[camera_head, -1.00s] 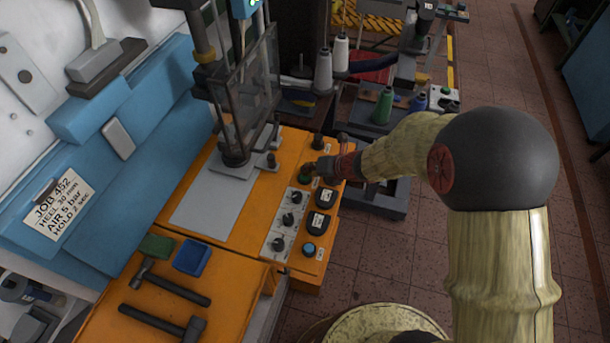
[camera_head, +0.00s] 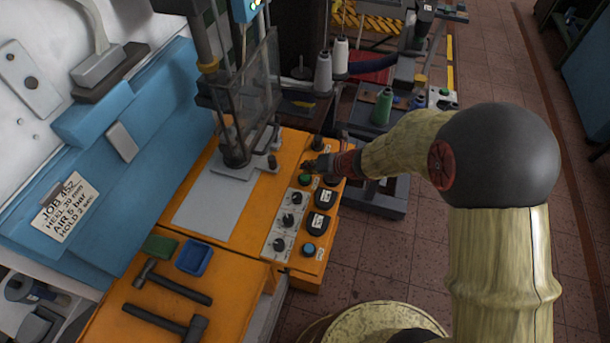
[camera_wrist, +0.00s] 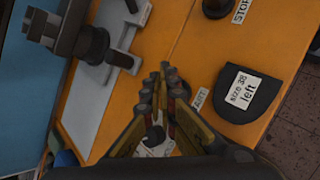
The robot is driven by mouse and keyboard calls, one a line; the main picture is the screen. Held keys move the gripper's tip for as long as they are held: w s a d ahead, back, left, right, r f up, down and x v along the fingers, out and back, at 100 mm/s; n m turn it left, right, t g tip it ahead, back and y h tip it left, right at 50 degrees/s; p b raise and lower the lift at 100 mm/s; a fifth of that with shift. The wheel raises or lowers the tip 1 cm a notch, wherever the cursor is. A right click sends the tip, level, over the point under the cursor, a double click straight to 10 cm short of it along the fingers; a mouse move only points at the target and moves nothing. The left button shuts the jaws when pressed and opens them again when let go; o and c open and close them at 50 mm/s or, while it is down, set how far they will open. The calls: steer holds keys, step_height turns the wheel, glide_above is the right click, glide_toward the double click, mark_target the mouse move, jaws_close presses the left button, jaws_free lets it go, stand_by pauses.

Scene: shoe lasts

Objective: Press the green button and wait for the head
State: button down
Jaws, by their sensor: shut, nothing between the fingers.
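The green button (camera_head: 305,179) sits at the top of the control strip on the orange press table, and its cap shows just below my fingertips. My gripper (camera_head: 311,166) is shut and empty, just above and beside the button; I cannot tell whether it touches. In the wrist view the shut fingers (camera_wrist: 162,78) hang over the orange top, and the button is not clearly visible there. The press head (camera_head: 235,156) is low at the grey plate (camera_head: 208,208); contact with the plate is unclear. It also shows in the wrist view (camera_wrist: 88,45).
Black heel pieces (camera_head: 325,197) with white labels lie right of the control strip; one is marked size 38 left (camera_wrist: 238,103). Dark knobs (camera_head: 291,197) and a blue button (camera_head: 309,249) are nearby. A dark post (camera_head: 318,142) stands behind my gripper. Hammers (camera_head: 172,285) lie in front.

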step_height(320, 180, up, 5)
steer(key=p, duration=0.4)
steer(key=shift+p, duration=0.35)
